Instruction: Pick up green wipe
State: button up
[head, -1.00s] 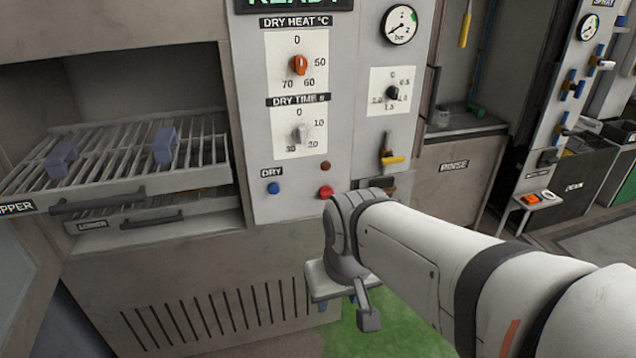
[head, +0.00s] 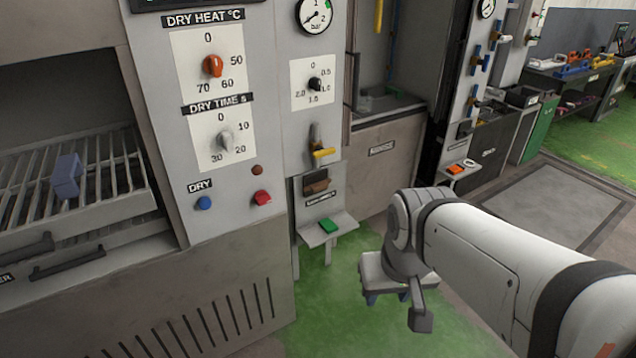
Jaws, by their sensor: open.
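A small green block-like item (head: 329,226), which looks like the green wipe, lies on a small grey shelf (head: 310,236) low on the machine's front, right of the dry buttons. My gripper (head: 387,299) hangs to the right of and below the shelf in the picture, over the green floor. It points downward, apart from the wipe, and is open with nothing seen in it. Its fingertips are small and partly hidden by its body.
A brown item (head: 316,182) sits in a holder above the shelf. A yellow-handled lever (head: 323,153) juts out above that. A second shelf (head: 457,170) with an orange item stands farther right. The rack (head: 105,187) protrudes at left. Green floor is clear below.

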aim_at(327, 224)
jog(key=z, duration=0.2)
jog(key=i, duration=0.7)
jog(key=z, duration=0.05)
